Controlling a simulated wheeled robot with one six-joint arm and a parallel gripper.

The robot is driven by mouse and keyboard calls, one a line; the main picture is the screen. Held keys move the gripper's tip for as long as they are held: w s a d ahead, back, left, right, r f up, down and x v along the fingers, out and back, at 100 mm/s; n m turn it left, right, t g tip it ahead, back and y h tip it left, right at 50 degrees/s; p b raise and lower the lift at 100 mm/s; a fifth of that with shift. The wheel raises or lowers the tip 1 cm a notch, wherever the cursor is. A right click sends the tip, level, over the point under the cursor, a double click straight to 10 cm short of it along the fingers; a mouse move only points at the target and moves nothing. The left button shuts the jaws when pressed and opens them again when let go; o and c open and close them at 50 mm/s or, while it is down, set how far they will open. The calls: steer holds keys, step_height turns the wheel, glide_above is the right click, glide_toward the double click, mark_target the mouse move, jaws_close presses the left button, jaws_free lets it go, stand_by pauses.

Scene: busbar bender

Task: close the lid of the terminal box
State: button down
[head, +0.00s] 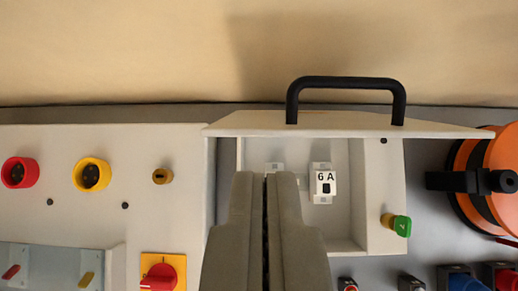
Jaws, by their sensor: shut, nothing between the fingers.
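The terminal box (384,222) is a pale grey box with an open inside. Its lid (262,122) stands open along the top edge, seen nearly edge-on, with a black bar handle (345,83) on it. Inside the box is a white part marked 6 A (323,184). My gripper (265,176) is shut and empty. It shows in front of the left part of the box opening, below the lid, and hides part of the inside. I cannot tell how far it is from the box.
Left of the box is a panel with a red socket (20,172), a yellow socket (91,175) and a red rotary switch (160,276). A green knob (397,224) sits on the box's right side. An orange and black round thing (487,180) is at the right.

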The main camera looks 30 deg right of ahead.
mark_target(263, 129)
steer(key=x, duration=0.9)
steer(key=shift+s, duration=0.1)
steer(key=s+a+f+t+h, duration=0.4)
steer(key=s+a+f+t, duration=0.2)
steer(key=s+a+f, duration=0.4)
steer(key=s+f+t+h, duration=0.1)
steer(key=s+f, duration=0.4)
steer(key=f, duration=0.6)
steer(key=shift+s+a+f, duration=0.2)
steer(key=shift+s+f, duration=0.05)
steer(key=shift+f, duration=0.1)
stand_by(0.5)
